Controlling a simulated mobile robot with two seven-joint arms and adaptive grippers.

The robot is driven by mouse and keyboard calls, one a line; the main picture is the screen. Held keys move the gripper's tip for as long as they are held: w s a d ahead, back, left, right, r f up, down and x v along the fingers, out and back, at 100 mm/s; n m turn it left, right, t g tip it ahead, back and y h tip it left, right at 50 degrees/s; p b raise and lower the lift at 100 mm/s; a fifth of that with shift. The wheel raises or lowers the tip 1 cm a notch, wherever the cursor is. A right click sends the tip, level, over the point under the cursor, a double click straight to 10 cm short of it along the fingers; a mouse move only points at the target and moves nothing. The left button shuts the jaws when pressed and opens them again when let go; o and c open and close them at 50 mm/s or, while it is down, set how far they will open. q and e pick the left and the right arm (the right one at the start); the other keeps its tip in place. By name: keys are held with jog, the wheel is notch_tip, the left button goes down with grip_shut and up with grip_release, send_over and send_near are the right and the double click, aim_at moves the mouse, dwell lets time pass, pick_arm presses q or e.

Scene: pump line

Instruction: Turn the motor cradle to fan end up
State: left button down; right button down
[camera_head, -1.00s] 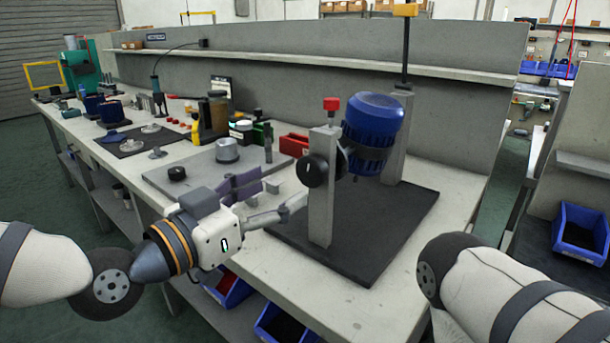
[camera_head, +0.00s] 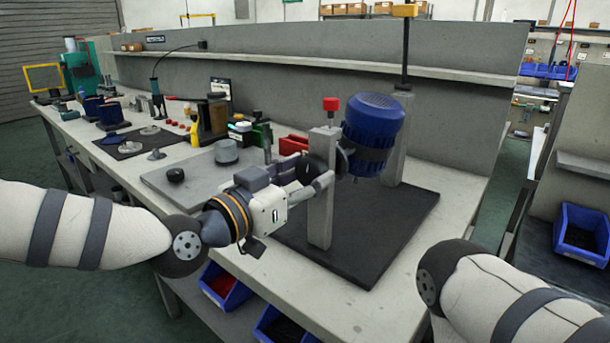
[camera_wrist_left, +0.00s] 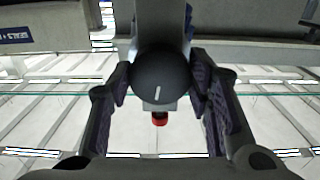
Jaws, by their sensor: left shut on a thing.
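The blue motor (camera_head: 372,122) hangs in the cradle between two grey posts, with its broad cap upward and tilted toward the viewer. The near post (camera_head: 320,215) carries a red knob (camera_head: 331,104) on top. A round black hand knob sits on this post, partly hidden by the fingers in the head view. In the left wrist view the black knob (camera_wrist_left: 160,78) with a white mark lies between the two fingers. My left gripper (camera_head: 318,175) is shut on this knob. The red knob also shows in the wrist view (camera_wrist_left: 159,118). My right gripper is out of view.
The stand rests on a dark mat (camera_head: 385,235) on the long bench. My right arm is at the lower right. The bench front is clear.

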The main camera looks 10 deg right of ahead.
pick_arm(q)
jog(key=shift+n, duration=1.2)
jog(key=c, duration=0.8)
grip_release()
